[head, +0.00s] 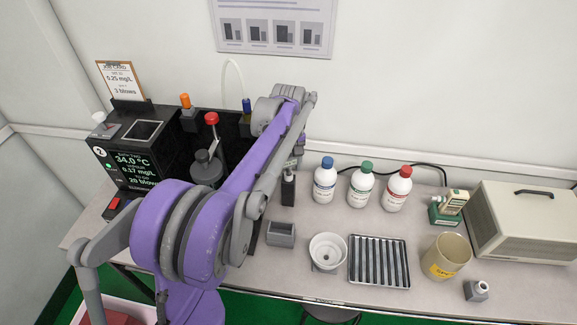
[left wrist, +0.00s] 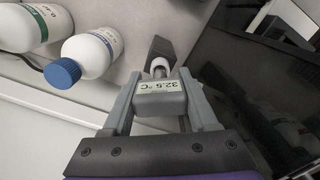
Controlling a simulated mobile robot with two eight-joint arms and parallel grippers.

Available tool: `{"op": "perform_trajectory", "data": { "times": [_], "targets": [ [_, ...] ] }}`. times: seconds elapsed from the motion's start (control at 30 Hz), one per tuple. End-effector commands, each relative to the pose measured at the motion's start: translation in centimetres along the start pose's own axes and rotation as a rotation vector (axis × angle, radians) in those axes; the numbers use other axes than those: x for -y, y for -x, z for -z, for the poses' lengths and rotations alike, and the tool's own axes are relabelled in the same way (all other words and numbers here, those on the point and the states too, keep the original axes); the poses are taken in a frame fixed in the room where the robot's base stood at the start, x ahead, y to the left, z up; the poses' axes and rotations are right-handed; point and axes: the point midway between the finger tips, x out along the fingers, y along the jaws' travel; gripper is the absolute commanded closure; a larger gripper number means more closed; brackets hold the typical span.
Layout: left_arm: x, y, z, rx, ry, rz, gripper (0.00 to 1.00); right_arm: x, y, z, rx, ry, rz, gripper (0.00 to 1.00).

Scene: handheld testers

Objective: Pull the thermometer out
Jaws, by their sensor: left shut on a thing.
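The thermometer (left wrist: 158,98) is a grey block with a pale label reading 32.5 °C. My left gripper (left wrist: 160,100) is shut on it, one finger on each side. Beyond it in the left wrist view, a short white part lies between the thermometer and a dark block-shaped holder (left wrist: 160,48). In the head view my left gripper (head: 297,152) is above the small dark holder (head: 288,188), partly hidden by my arm. I cannot tell how much of the thermometer's stem is inside the holder. My right gripper is not in view.
A black tester (head: 125,170) reading 34.0 °C stands left. Blue-, green- and red-capped bottles (head: 325,180) stand close right of the holder. A grey block (head: 281,233), white bowl (head: 327,252), slotted tray (head: 379,262) and beige cup (head: 446,256) occupy the front. A beige box (head: 525,220) stands far right.

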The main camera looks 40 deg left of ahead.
Motion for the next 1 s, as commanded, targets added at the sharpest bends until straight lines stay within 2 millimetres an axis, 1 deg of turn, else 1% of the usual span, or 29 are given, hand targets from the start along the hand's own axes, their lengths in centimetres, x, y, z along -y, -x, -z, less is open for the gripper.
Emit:
{"op": "perform_trajectory", "data": {
  "times": [0.03, 1.0],
  "targets": [
    [0.0, 0.3, 0.0, 0.000, 0.000, 0.000, 1.00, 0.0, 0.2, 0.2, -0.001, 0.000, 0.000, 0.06],
    [0.0, 4.2, 0.0, 0.000, 0.000, 0.000, 1.00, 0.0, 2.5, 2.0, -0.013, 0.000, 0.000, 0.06]
  ]
}}
